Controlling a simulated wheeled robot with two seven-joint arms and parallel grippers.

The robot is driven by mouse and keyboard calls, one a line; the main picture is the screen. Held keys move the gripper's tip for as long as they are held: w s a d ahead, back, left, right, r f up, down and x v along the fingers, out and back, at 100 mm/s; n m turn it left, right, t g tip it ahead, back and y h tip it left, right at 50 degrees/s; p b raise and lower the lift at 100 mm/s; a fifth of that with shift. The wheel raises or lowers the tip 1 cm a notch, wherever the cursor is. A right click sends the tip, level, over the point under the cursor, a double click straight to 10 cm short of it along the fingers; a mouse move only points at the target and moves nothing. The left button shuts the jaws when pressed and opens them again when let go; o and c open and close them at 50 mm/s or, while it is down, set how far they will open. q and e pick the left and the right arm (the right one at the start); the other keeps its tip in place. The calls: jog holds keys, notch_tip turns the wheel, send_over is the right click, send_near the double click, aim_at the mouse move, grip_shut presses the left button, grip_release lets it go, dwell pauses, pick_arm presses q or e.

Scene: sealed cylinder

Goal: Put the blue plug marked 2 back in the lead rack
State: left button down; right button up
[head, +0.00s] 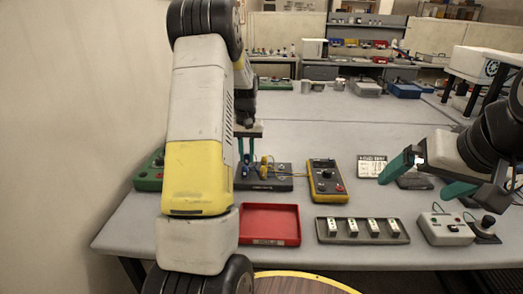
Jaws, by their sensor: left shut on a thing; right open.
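My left gripper (246,162) points down over the left part of the dark lead rack (268,185). Its teal fingers are shut on a small blue plug (245,171), mostly hidden between the fingertips. The mark on the plug is too small to read. I cannot tell whether the plug touches the rack. A yellow plug (264,168) stands upright on the rack just right of the gripper, with a yellow lead running right. My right gripper (424,178) is open and empty at the right, its teal fingers wide apart.
A yellow meter (326,181) stands right of the rack. A red tray (270,240) and a grey strip of several white sockets (362,231) lie in front. A grey control box (445,229) is at the right, a green box (148,178) at the left.

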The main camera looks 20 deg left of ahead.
aim_at(247, 154)
pick_arm(q)
jog(key=shift+f, duration=0.25)
dwell(0.8)
jog(key=c, duration=1.2)
grip_release()
notch_tip(247, 154, up, 8)
jog(key=shift+f, duration=0.1)
jog(key=s+d+r+m+t+h, duration=0.1)
jog(key=s+d+r+t, duration=0.1)
jog(key=s+d+r, duration=0.6)
jog(key=s+d+r+m+t+h, duration=0.15)
jog(key=s+d+r, duration=0.3)
jog(key=s, duration=0.65)
jog(key=s+d+t, duration=0.2)
jog(key=s+d, duration=0.1)
jog(key=s, duration=0.6)
jog(key=shift+s+f+m+t, duration=0.2)
jog(key=shift+f+m+t, duration=0.15)
jog(key=shift+m, duration=0.1)
